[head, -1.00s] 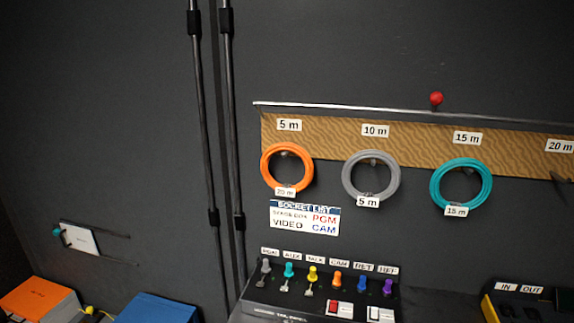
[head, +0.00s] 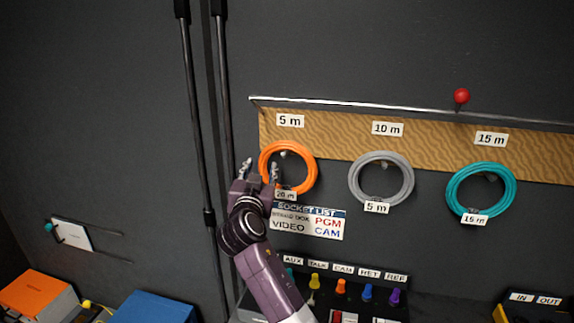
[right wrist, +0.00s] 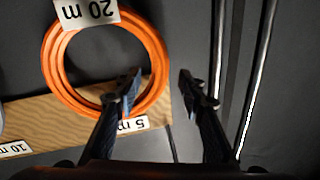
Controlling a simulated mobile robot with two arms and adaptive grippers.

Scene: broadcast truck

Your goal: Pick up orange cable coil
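The orange cable coil (head: 313,163) hangs on a peg on the wall board, under the "5 m" label, with a "20 m" tag (head: 286,195) at its bottom. My right gripper (head: 261,168) is at the coil's left edge, fingers open and pointing up. In the right wrist view the coil (right wrist: 55,77) appears upside down. There, one finger of my right gripper (right wrist: 159,85) overlaps the coil's ring and the other is outside it, with the near rim between them. I cannot tell whether a finger touches it. My left gripper is out of view.
A grey coil (head: 353,181) and a teal coil (head: 452,190) hang to the right on the tan board (head: 335,140). A socket list sign (head: 325,225) and a panel of coloured plugs (head: 341,286) are below. Vertical dark poles (head: 226,120) stand close to the left.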

